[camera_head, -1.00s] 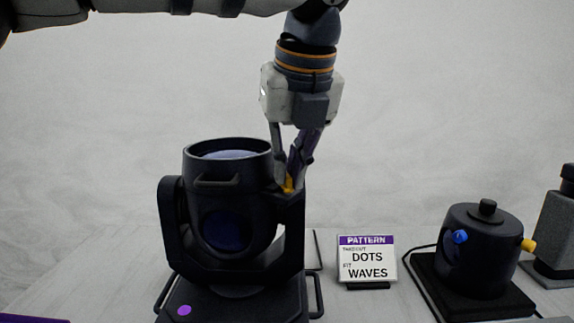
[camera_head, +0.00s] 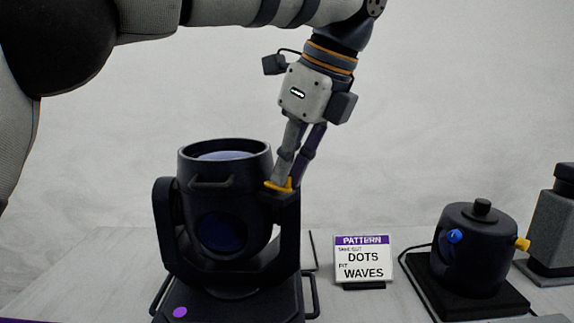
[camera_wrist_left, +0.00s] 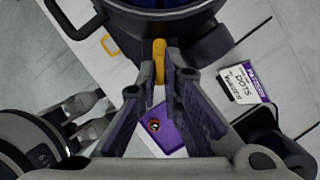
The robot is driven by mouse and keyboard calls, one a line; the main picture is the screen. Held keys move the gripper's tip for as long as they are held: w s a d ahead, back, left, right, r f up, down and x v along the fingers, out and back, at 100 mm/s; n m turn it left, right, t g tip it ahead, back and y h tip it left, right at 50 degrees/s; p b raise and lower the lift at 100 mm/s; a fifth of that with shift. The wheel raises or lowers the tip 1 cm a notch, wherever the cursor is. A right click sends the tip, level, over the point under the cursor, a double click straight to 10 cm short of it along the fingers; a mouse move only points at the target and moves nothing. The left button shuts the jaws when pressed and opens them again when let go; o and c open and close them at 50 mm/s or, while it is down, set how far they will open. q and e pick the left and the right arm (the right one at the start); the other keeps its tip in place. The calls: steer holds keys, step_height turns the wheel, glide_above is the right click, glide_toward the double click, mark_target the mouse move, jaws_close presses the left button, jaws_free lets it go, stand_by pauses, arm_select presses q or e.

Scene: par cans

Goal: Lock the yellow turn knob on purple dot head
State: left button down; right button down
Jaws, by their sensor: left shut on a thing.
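The purple dot head is a black moving-head lamp (camera_head: 222,200) in a yoke, with a purple dot (camera_head: 180,312) on its base. The yellow turn knob (camera_head: 284,188) sits on top of the yoke's right arm. My left gripper (camera_head: 281,183) reaches down from above, tilted, and is shut on the knob. In the left wrist view the yellow knob (camera_wrist_left: 159,50) shows between the fingertips, which hide part of it. What looks like my right gripper (camera_wrist_left: 88,117) shows at the left of that view; its jaw state is unclear.
A sign (camera_head: 363,261) reading dots and waves stands right of the lamp. A dark can (camera_head: 474,245) with blue and yellow knobs stands on a black plate farther right. A grey block (camera_head: 555,235) is at the right edge. A purple piece (camera_wrist_left: 166,132) lies below in the wrist view.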

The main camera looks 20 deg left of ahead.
stand_by(0.5)
arm_select(q)
steer(key=c, duration=1.8)
jaws_free()
steer(key=shift+o, duration=0.2)
steer(key=shift+d+r, duration=0.15)
steer(key=shift+r, duration=0.25)
steer(key=s+d, duration=0.4)
steer(key=d, duration=0.7)
steer(key=shift+d+r, duration=0.2)
steer(key=shift+d, duration=0.1)
steer(key=shift+w, duration=0.1)
